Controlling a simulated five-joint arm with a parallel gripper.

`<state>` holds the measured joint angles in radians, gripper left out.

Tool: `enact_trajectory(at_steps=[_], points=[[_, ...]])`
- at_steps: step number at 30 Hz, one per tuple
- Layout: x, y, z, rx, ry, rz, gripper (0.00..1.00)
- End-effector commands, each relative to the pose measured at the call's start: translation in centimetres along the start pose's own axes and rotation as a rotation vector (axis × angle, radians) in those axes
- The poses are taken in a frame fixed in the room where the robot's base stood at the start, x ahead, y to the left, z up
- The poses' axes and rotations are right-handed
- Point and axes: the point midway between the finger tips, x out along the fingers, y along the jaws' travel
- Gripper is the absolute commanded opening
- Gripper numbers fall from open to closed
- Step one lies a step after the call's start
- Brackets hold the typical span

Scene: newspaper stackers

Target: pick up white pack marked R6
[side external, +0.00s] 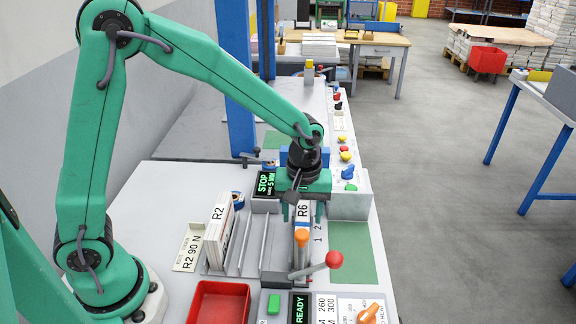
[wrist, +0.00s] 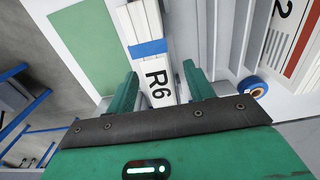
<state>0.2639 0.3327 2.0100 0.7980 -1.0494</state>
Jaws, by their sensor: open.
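The white pack marked R6 (side external: 303,211) stands in the rack at the middle of the work table, under my gripper (side external: 303,203). In the wrist view the R6 pack (wrist: 150,58) has a blue band and runs in between the two green fingers. My gripper (wrist: 160,82) is open, with one finger on each side of the pack's near end. I see a gap between the pack and the fingers; contact is not clear. The pack's lower part is hidden in the side view.
A white pack marked R2 (side external: 219,226) stands to the left, past thin metal dividers (side external: 250,243). A lever with a red knob (side external: 333,260) and an orange-topped lever (side external: 300,240) stand close in front. A red tray (side external: 219,303) lies front left. A green mat (side external: 352,252) lies right.

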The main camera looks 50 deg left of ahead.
Motion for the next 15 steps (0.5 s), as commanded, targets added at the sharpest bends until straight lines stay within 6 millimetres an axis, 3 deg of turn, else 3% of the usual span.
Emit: enact_trajectory(at_steps=[9,15], points=[[3.5,0.1,0.1,0.0,-0.002,-0.003,0.53],[4.1,0.1,0.1,0.0,0.0,0.0,0.53]])
